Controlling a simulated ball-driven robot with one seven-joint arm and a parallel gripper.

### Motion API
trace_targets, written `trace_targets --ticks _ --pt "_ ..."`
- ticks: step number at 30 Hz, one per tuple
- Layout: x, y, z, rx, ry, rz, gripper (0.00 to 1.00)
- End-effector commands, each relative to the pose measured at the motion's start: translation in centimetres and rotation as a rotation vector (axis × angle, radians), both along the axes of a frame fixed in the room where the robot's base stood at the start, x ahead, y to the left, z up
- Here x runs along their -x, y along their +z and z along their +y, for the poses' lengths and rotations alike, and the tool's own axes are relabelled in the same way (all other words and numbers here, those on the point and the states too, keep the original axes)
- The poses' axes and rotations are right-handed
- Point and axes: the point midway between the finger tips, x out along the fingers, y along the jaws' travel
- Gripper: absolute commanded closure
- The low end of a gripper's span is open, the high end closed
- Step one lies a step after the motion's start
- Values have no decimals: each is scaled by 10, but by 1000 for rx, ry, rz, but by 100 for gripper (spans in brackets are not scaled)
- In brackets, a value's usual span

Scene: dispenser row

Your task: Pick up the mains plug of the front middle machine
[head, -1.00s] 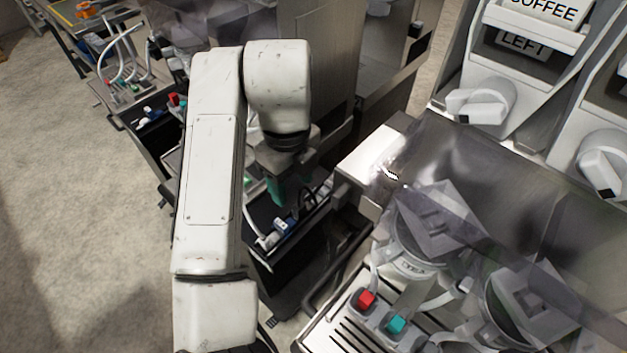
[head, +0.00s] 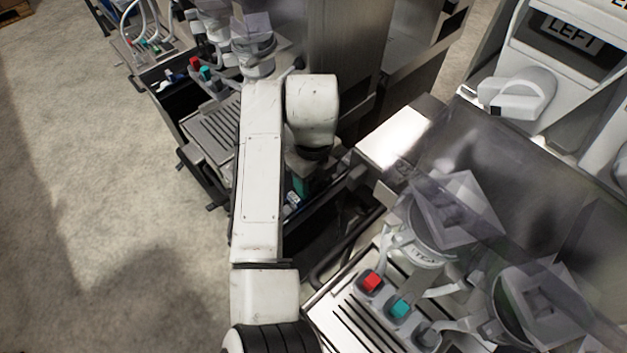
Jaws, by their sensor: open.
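My gripper (head: 301,184) is mostly hidden behind my white arm; a teal finger part shows, pointing down into the dark gap between two machines. It is open. A small white and blue piece (head: 292,200), possibly a mains plug, shows just below the teal part, over a dark bin (head: 318,215). I cannot tell whether the fingers touch it, and most of it is hidden by my arm. I cannot tell for sure which machine is the front middle one.
Another machine with a drip tray (head: 215,128) stands behind my arm. Open floor (head: 90,200) lies at left.

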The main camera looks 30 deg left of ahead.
Motion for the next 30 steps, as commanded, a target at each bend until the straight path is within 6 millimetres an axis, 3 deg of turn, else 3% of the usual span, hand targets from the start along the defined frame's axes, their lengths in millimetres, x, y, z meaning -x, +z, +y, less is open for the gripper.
trace_targets --ticks 9,27,30 --pt "0 -7 0 -1 0 0 43" --pt "0 -6 0 0 0 0 100" --pt "0 -6 0 0 0 0 100"
